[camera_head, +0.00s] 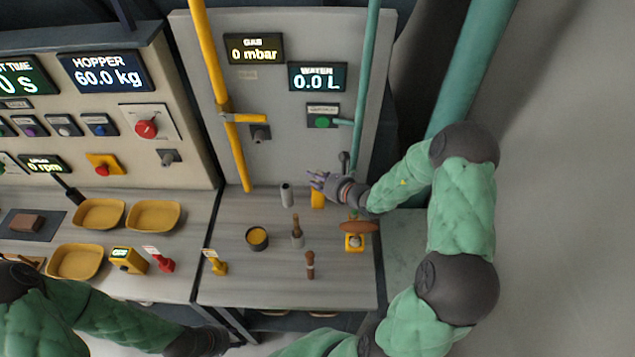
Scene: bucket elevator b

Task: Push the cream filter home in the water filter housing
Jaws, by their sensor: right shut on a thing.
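My right gripper (317,181) reaches in from the right over the back of the right-hand bench, in front of the teal pipe. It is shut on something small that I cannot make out. A yellow block (318,199) shows just below its fingers; I cannot tell whether they touch. A grey cylinder (286,194) stands to the left of the gripper. I cannot clearly identify the cream filter or the water filter housing; the wrist hides part of the area beside the teal pipe. My left arm's dark wrist is at the bottom left, and its fingers cannot be made out.
The bench (335,285) also holds a black pot with yellow contents (257,238), a brush (297,233), a wooden-handled tool (310,265) and a brown oval piece on a yellow base (354,242). The panel's water display (318,77) reads 0.0 L. The bench's front has free room.

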